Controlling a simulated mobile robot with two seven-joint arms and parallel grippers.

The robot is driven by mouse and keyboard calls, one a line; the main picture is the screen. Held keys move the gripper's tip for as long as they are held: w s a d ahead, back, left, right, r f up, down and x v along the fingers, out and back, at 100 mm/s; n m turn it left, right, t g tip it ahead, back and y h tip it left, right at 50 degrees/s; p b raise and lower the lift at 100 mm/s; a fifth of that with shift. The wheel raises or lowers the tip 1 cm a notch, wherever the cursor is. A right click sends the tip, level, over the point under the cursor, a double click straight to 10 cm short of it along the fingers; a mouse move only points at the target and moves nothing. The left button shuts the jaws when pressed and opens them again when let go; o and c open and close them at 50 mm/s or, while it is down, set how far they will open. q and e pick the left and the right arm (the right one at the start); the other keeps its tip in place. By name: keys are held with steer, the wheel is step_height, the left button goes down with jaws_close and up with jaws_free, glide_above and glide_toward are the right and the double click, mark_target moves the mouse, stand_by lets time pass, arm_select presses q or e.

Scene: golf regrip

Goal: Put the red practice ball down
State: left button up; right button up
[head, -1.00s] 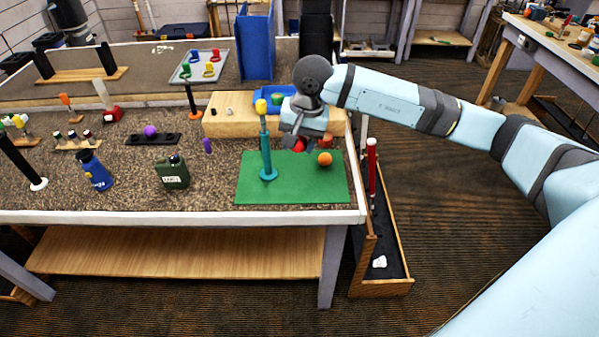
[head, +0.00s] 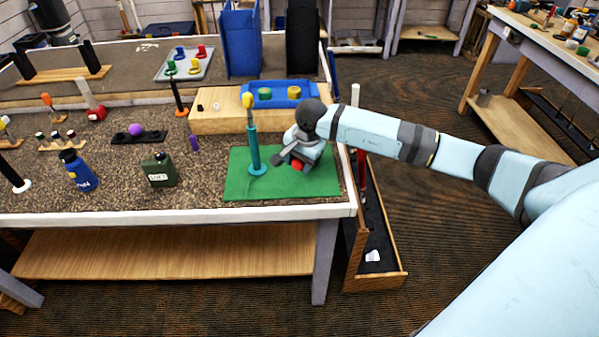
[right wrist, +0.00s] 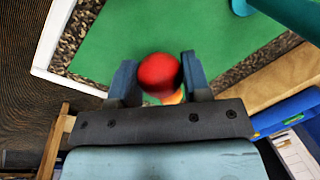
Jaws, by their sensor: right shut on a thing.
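The red practice ball (right wrist: 158,73) is between the two fingers of my right gripper (right wrist: 158,78) in the right wrist view. The gripper is shut on it, low over the green mat (right wrist: 120,40). In the head view my right gripper (head: 290,162) is over the mat's right part, with a bit of the red ball (head: 297,165) showing below it. I cannot tell whether the ball touches the mat. Something orange peeks out behind the ball in the wrist view. My left gripper is not in view.
A teal post (head: 254,150) with a yellow top stands on the mat, left of the gripper. A wooden block (head: 215,122) and a blue tray (head: 277,95) lie behind. A green canister (head: 159,170) stands to the left. The table's front edge (head: 200,217) is close.

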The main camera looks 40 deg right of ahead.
mark_target(300, 181)
steer(key=shift+f, duration=2.3)
